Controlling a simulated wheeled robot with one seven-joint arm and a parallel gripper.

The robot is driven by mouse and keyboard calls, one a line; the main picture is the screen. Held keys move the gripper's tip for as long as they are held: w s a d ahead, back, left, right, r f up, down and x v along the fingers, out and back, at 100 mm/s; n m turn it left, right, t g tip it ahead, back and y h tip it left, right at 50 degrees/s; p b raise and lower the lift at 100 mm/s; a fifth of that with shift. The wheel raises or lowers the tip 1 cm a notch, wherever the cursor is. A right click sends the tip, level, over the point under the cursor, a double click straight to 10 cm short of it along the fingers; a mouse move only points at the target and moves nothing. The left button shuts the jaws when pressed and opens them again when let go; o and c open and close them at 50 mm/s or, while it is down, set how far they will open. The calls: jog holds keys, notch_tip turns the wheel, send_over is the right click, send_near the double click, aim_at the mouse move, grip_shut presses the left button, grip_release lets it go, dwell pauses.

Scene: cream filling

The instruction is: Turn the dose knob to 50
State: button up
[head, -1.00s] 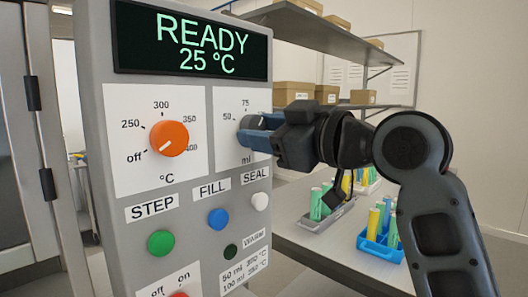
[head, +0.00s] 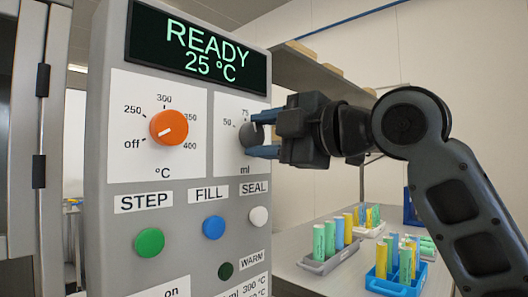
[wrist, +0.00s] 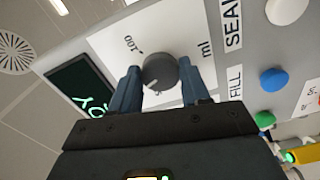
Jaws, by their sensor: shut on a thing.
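The dose knob (head: 249,134) is a grey round knob on the white "ml" panel at the right of the machine front. Marks 50 and 75 show above it in the head view; 100 shows in the wrist view. My gripper (head: 263,134) is at the knob, one blue finger above it and one below. In the wrist view the fingers of my gripper (wrist: 158,88) stand on either side of the knob (wrist: 160,71), shut on it. A small pale mark shows on the knob, but I cannot tell which number it points to.
The orange temperature knob (head: 168,127) is left of the dose knob. The display (head: 198,46) reads READY 25 °C. Green (head: 149,242), blue (head: 213,227) and white (head: 258,216) buttons lie below. A table (head: 318,281) with trays of coloured tubes stands at the right.

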jog(key=n+b, duration=0.2)
jog(key=n, duration=0.1)
jog(key=shift+f+n, duration=0.15)
jog(key=shift+n, duration=0.25)
jog(key=shift+n+b, duration=0.65)
jog(key=shift+n, duration=1.65)
jog(key=o, duration=1)
jog(key=shift+r, duration=0.2)
jog(key=shift+o, duration=0.2)
jog(key=v, duration=0.7)
jog(key=shift+s+d, duration=0.3)
jog(key=shift+f, duration=0.1)
